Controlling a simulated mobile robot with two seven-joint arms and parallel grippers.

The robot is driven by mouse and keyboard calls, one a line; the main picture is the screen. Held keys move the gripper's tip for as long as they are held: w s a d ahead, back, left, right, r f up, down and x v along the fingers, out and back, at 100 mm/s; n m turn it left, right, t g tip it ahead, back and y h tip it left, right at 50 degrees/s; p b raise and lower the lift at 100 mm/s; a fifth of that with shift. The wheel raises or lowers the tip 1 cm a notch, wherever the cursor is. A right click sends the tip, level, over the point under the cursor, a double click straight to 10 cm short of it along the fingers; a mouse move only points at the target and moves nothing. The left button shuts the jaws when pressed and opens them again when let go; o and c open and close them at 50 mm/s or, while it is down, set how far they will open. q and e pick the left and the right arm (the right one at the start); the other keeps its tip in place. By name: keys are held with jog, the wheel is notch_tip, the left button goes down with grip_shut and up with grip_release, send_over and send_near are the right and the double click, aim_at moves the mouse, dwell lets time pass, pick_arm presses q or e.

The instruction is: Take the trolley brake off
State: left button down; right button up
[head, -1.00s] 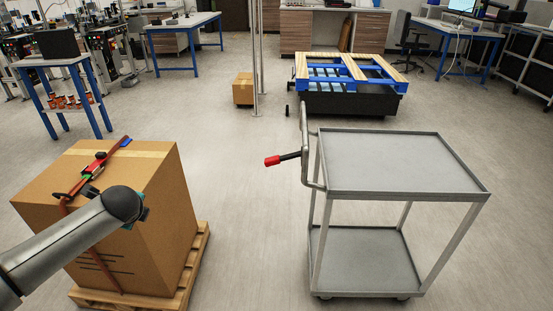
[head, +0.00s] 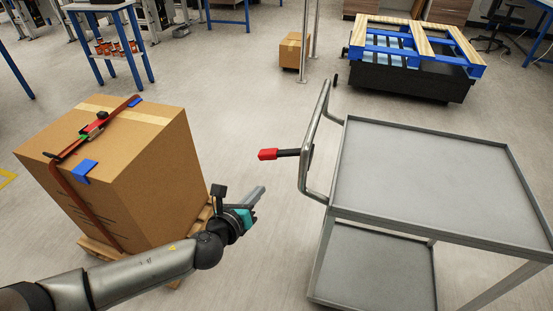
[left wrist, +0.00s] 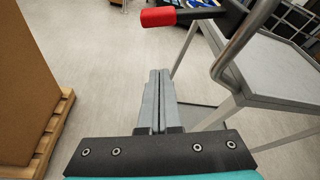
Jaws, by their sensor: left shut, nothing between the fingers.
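A grey two-shelf trolley (head: 430,185) stands at the right in the head view. Its tubular handle (head: 309,150) is on its left side. A brake lever with a red grip (head: 268,154) sticks out to the left from the handle, roughly level. In the left wrist view the red grip (left wrist: 158,17) is at the top, beyond the fingertips, and the trolley (left wrist: 270,75) is at the right. My left gripper (head: 258,194) is shut and empty, below and a little left of the red grip, apart from it. It also shows in the left wrist view (left wrist: 159,78). My right gripper is out of view.
A strapped cardboard box (head: 150,165) on a wooden pallet (head: 95,250) stands at the left, close to my left arm. A small box (head: 292,52) and a dark cart with a blue and wooden pallet (head: 415,50) are farther back. The floor between box and trolley is clear.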

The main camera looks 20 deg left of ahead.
aim_at(283, 153)
pick_arm(q)
jog(key=b+x, duration=0.3)
jog(key=x, duration=0.7)
jog(key=r, duration=0.1)
jog(key=a+r+p, duration=0.1)
jog(key=r, duration=0.2)
jog(key=shift+a, duration=0.3)
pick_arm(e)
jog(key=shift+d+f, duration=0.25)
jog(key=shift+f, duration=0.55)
pick_arm(q)
jog(key=shift+p, duration=0.3)
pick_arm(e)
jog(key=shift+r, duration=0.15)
